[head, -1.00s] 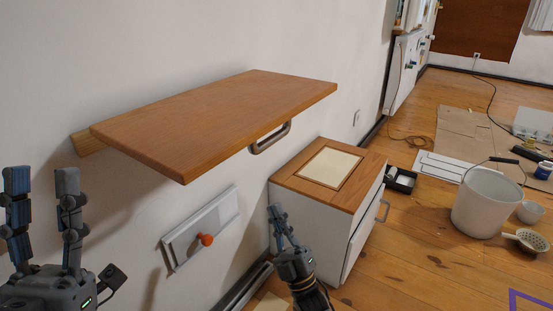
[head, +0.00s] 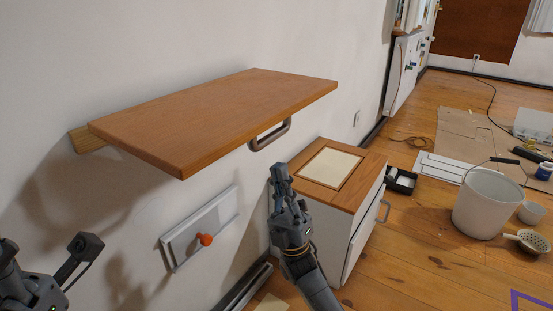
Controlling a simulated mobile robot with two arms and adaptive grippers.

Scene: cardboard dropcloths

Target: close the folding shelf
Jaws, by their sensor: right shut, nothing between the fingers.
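The folding shelf (head: 215,110) is a brown wooden board standing out from the white wall, roughly level. A grey loop handle (head: 270,136) hangs under its right part. My right gripper (head: 280,169) is shut and empty, pointing up below the handle, in front of the cabinet's left edge and apart from the shelf.
A white cabinet (head: 330,232) with a wooden top stands below and right of the shelf. A grey wall panel (head: 184,243) with an orange knob (head: 205,239) is under the shelf. A white bucket (head: 485,205) stands on the floor at right.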

